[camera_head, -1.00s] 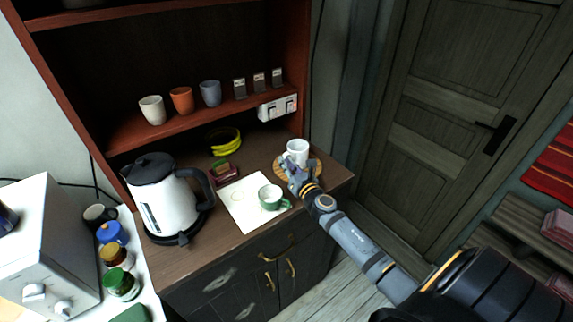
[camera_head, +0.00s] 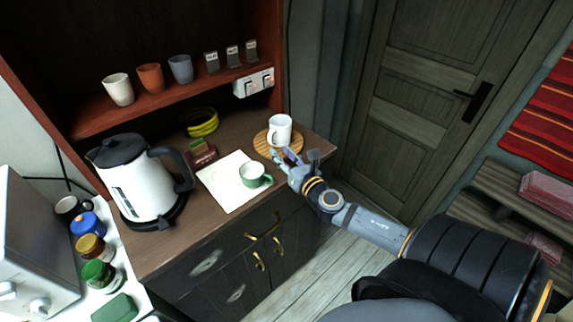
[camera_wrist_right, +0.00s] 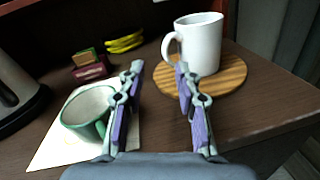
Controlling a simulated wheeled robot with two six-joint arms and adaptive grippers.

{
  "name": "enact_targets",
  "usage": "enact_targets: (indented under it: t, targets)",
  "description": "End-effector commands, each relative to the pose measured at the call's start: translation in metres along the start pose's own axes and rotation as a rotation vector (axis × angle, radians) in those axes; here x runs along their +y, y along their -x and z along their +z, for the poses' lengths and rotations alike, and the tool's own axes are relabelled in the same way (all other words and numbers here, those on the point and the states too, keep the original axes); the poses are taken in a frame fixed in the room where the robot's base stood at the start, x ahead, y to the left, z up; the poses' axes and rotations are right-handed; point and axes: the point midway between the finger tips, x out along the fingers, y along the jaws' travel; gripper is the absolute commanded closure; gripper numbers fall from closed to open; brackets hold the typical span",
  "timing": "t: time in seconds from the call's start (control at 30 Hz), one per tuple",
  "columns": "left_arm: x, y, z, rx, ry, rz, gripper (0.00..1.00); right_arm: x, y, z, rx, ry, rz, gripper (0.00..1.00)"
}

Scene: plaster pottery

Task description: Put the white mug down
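The white mug (camera_head: 280,130) stands upright on a round wooden board (camera_head: 262,144) on the cabinet top, near its right end. In the right wrist view the mug (camera_wrist_right: 202,45) stands on the board (camera_wrist_right: 232,76) with its handle toward the left. My right gripper (camera_head: 294,155) is in front of the mug and apart from it. In the right wrist view the right gripper (camera_wrist_right: 158,78) has its fingers spread, with nothing between them. My left gripper is not in view.
A green-and-white cup (camera_head: 252,175) sits on a white sheet (camera_head: 222,194) left of the gripper. A white kettle (camera_head: 142,188) stands further left. Several cups and small boxes line the shelf (camera_head: 160,101) behind. A yellow ring-shaped item (camera_head: 202,122) lies at the back.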

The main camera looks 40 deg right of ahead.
Motion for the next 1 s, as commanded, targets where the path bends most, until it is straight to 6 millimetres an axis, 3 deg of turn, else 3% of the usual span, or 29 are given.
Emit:
enact_targets:
  t: [0.23,0.83,0.93,1.0]
  targets:
    - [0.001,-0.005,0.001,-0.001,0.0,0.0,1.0,0.001,0.025,0.0,0.001,0.0,0.001,0.66]
    - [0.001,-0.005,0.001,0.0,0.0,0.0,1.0,-0.001,0.027,0.001,-0.004,-0.026,-0.011,0.66]
    - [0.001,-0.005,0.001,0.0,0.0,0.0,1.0,-0.014,0.035,0.002,-0.029,-0.279,-0.133,0.66]
    - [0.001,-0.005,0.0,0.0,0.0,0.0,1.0,-0.033,0.052,-0.009,-0.062,-0.641,-0.316,0.66]
